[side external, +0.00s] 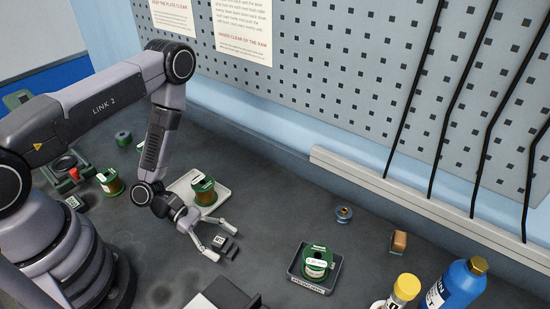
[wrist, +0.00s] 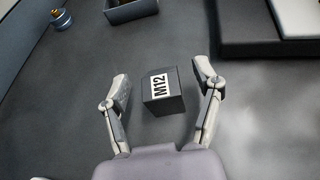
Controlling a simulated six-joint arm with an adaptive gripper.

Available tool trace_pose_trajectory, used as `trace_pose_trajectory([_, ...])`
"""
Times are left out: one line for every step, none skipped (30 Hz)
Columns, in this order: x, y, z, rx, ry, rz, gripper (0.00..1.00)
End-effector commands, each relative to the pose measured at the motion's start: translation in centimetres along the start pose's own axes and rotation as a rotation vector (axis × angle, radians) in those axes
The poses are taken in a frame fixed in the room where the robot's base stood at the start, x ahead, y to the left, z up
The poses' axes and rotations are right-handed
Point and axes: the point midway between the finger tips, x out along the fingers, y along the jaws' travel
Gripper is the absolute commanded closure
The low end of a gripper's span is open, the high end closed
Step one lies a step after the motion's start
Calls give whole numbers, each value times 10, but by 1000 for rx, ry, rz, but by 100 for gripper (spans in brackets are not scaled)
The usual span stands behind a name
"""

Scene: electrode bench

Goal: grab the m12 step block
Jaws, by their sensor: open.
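The M12 step block (wrist: 162,92) is a small dark block with a white label reading M12. In the wrist view it sits on the dark bench between the two fingers of my gripper (wrist: 160,90), apart from both. My gripper is open and empty. In the side view my gripper (side external: 218,242) is low over the bench, and the block (side external: 229,249) shows as a dark stepped shape with a pale label by the fingertips. Its height under the fingers is hard to tell.
A green spool (side external: 203,191) stands on a white tray (side external: 183,184) behind my gripper. Another spool (side external: 317,263) sits in a grey tray (side external: 293,274) to the right. A dark flat block (side external: 228,290) is in front. A yellow-capped bottle (side external: 404,290) and blue bottle (side external: 455,285) stand far right.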

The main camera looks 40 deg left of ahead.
Motion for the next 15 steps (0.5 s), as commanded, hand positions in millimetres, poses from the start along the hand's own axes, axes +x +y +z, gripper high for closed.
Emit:
trace_pose_trajectory([3, 0, 0, 0, 0, -1, 35])
trace_pose_trajectory([4, 0, 0, 0, 0, -1, 35])
trace_pose_trajectory([5, 0, 0, 0, -1, 0, 35])
trace_pose_trajectory([6, 0, 0, 0, -1, 0, 35])
trace_pose_trajectory([5, 0, 0, 0, -1, 1, 35])
trace_pose_trajectory([5, 0, 0, 0, -1, 1, 35])
trace_pose_trajectory([5, 0, 0, -1, -1, 1, 35])
trace_pose_trajectory([5, 0, 0, -1, -1, 1, 35])
trace_pose_trajectory([5, 0, 0, -1, -1, 1, 36])
trace_pose_trajectory([5, 0, 0, 0, -1, 1, 40])
trace_pose_trajectory([5, 0, 0, 0, -1, 1, 44])
trace_pose_trajectory([5, 0, 0, 0, -1, 1, 49])
trace_pose_trajectory([5, 0, 0, 0, -1, 1, 53])
trace_pose_trajectory([5, 0, 0, 0, -1, 1, 57])
trace_pose_trajectory([5, 0, 0, 0, -1, 1, 62])
